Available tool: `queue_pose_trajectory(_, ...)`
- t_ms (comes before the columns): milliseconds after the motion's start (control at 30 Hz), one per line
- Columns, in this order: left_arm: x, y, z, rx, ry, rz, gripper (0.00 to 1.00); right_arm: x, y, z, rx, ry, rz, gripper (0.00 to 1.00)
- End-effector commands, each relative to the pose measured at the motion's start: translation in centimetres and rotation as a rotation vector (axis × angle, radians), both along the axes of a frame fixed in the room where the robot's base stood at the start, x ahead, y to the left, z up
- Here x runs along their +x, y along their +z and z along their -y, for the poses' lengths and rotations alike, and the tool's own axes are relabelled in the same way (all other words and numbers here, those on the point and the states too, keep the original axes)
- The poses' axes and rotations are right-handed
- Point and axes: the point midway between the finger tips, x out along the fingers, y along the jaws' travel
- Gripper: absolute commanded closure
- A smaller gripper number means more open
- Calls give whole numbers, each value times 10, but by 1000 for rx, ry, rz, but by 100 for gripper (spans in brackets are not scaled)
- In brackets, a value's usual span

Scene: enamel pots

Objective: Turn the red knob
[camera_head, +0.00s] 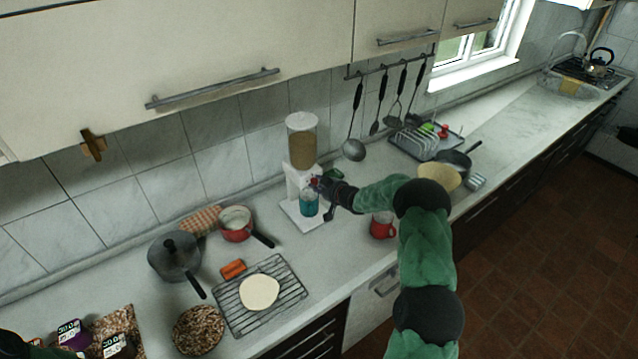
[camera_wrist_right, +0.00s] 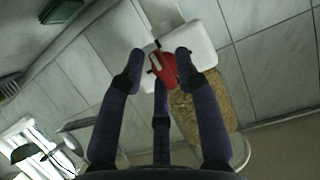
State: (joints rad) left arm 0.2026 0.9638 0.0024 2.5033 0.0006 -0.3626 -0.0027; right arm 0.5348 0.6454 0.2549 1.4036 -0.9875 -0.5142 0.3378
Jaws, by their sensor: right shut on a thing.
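The red knob (camera_wrist_right: 167,72) sits on the front of the white dispenser (camera_wrist_right: 187,44), between the fingers of my right gripper (camera_wrist_right: 160,62). My right gripper is shut on the knob. In the head view my right gripper (camera_head: 321,184) covers most of the knob and reaches in from the right. The dispenser's clear hopper (camera_head: 302,142) holds tan grain and stands above a white stand against the tiled wall. A glass with teal contents (camera_head: 309,204) stands on the dispenser's base, below the knob. My left gripper is not in view.
A red mug (camera_head: 382,226) stands right of the dispenser, close to my right arm. A red pan (camera_head: 236,223), a grey pot (camera_head: 174,256) and a wire rack (camera_head: 285,297) lie to the left. Ladles (camera_head: 354,149) hang behind. A dish rack (camera_head: 420,143) stands further right.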

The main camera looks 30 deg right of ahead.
Motion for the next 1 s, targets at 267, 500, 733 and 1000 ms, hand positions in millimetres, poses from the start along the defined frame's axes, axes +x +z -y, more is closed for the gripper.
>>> queue_pose_trajectory(267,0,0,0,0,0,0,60,0,1,3,-1,-5,1,100)
queue_pose_trajectory(500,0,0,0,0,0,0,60,0,0,2,0,-3,0,57)
queue_pose_trajectory(733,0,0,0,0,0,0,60,-3,2,1,-1,-2,0,57)
queue_pose_trajectory(1000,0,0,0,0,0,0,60,-34,15,4,-1,-3,0,57)
